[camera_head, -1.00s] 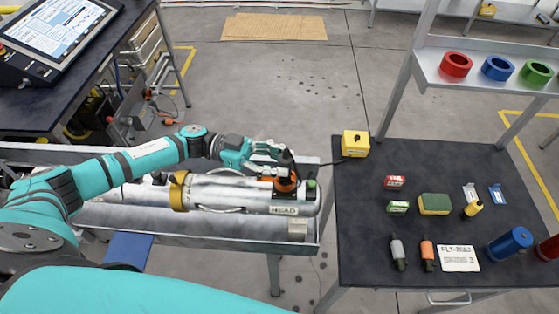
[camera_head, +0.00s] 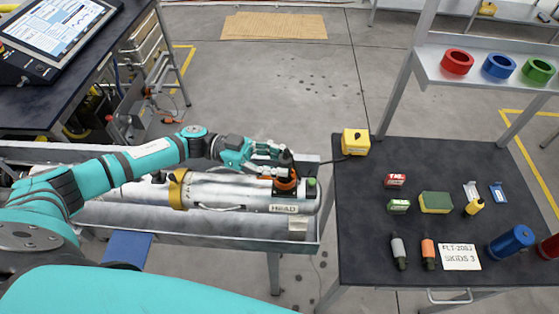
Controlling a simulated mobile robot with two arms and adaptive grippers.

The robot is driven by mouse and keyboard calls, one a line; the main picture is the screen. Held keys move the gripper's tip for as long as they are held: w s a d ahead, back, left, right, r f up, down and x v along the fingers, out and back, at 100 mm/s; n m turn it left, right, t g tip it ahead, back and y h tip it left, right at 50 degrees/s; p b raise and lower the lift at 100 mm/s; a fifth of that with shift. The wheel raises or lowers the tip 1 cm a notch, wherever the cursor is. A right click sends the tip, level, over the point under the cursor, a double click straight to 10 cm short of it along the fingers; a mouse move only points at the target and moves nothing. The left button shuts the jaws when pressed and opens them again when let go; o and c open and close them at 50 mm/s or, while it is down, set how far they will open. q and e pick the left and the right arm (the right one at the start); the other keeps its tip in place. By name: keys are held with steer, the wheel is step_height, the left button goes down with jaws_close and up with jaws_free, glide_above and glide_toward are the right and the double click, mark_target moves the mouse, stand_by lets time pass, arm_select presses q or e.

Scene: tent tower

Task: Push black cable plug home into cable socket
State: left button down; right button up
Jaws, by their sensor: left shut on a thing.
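My left gripper (camera_head: 278,152) is at the right end of the metal cylinder marked HEAD (camera_head: 230,190). It is shut on the black cable plug (camera_head: 287,163), which is upright over the orange-ringed cable socket (camera_head: 286,186) on top of the cylinder. The plug appears to meet the socket, but how deep it sits cannot be told at this size. A dark cable (camera_head: 333,161) runs from the plug to a yellow box (camera_head: 356,142) on the dark table. My right gripper is not in view.
The cylinder lies in a grey metal trough (camera_head: 210,230). The dark table (camera_head: 360,220) on the right holds small boxes, a sponge (camera_head: 435,202), two small cylinders and a label card (camera_head: 460,257). Coloured rings (camera_head: 498,67) sit on a shelf above. A monitor (camera_head: 55,38) stands upper left.

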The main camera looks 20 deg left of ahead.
mark_target(280, 157)
arm_select(q)
steer(key=shift+f+b, duration=0.65)
steer(key=shift+f, duration=0.25)
steer(key=c, duration=1)
jaws_free()
step_height(280, 157, up, 10)
